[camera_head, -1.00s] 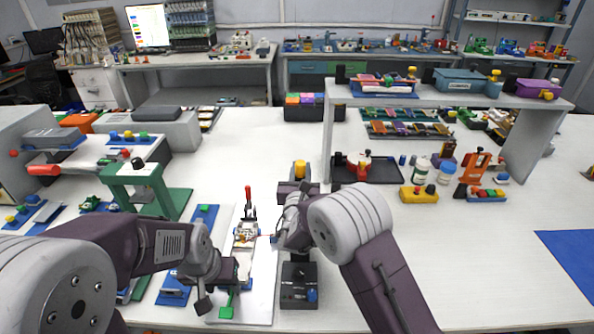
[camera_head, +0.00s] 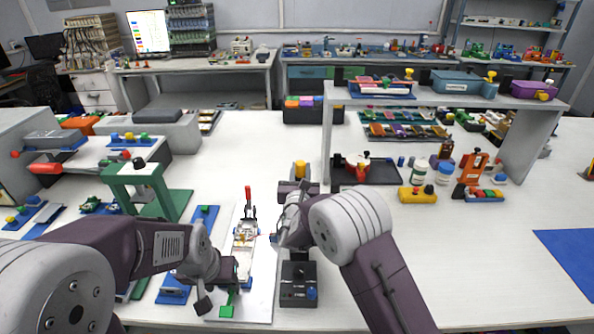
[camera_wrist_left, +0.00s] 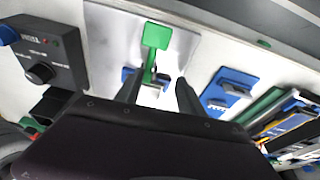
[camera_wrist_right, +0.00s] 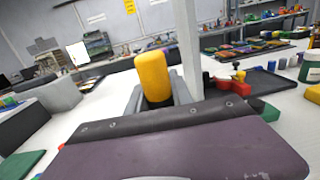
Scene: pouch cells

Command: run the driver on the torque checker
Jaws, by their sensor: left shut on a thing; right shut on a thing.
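A black box with a blue knob (camera_head: 299,285), which looks like the torque checker, stands near the table's front edge. It also shows in the left wrist view (camera_wrist_left: 45,60), with a dark dial. My right gripper (camera_head: 300,186) is shut on a yellow-topped thing (camera_head: 300,168), apparently the driver, beyond the box. Its yellow end stands up in the right wrist view (camera_wrist_right: 153,76); its lower end is hidden. My left gripper (camera_head: 229,284) is shut on a green-handled piece (camera_head: 227,297) over a pale plate. The green square end shows in the left wrist view (camera_wrist_left: 157,36).
A small fixture with a red lever (camera_head: 248,200) stands on the pale plate between my arms. A green press frame (camera_head: 138,178) is at left. A grey shelf (camera_head: 445,92) spans the right side, with a black tray (camera_head: 382,172) below.

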